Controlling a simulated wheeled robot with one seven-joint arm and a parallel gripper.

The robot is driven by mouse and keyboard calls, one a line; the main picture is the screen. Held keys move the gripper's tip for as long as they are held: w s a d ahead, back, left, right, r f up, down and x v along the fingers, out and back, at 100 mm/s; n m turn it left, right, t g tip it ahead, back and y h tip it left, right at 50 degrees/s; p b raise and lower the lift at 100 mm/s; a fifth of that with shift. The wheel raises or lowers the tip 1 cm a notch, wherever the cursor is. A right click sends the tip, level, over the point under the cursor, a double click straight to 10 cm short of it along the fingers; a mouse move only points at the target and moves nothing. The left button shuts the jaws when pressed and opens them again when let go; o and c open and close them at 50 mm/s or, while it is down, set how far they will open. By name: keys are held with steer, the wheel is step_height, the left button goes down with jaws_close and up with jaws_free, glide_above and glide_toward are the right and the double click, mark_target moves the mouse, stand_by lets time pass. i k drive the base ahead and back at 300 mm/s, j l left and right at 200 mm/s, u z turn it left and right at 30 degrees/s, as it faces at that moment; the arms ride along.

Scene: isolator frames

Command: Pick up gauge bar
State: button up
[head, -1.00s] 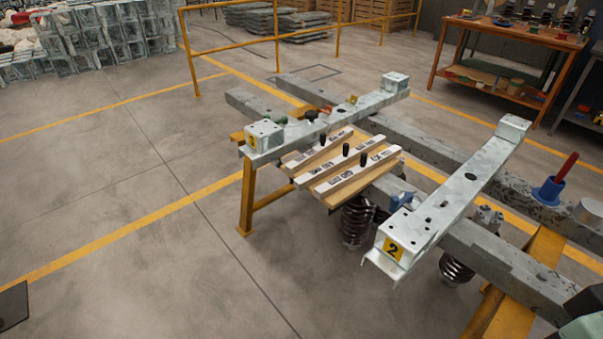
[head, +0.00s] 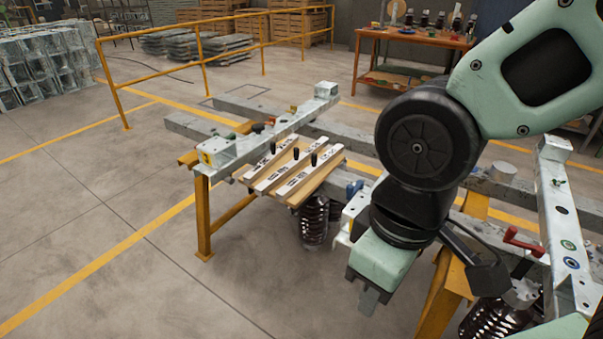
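Three white gauge bars lie side by side on a wooden board (head: 328,178): a left bar (head: 264,163), a middle bar (head: 280,171) and a right bar (head: 301,179). Each carries dark markings and an upright black knob. I cannot tell from here which one the task means. My gripper (head: 368,301) points down at the lower middle of the head view, to the right of the board and nearer to me, apart from the bars. Its fingers show edge-on, so their opening is hidden. I see nothing held in it.
The board rests on a grey steel frame with pale cross members (head: 268,135) and yellow legs (head: 203,215). A coil spring (head: 314,222) hangs below the board. A red-handled tool (head: 523,242) stands right of my arm.

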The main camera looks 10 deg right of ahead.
mark_target(317, 165)
steer(key=i+j+z, duration=0.1)
steer(key=i+j, duration=0.25)
steer(key=i+j+z, duration=0.1)
steer(key=i+j, duration=0.2)
steer(key=j, duration=0.2)
steer(key=i+j, duration=0.3)
steer(key=j, duration=0.15)
steer(key=i+j+z, duration=0.15)
steer(key=i+j, duration=0.15)
steer(key=j, duration=0.15)
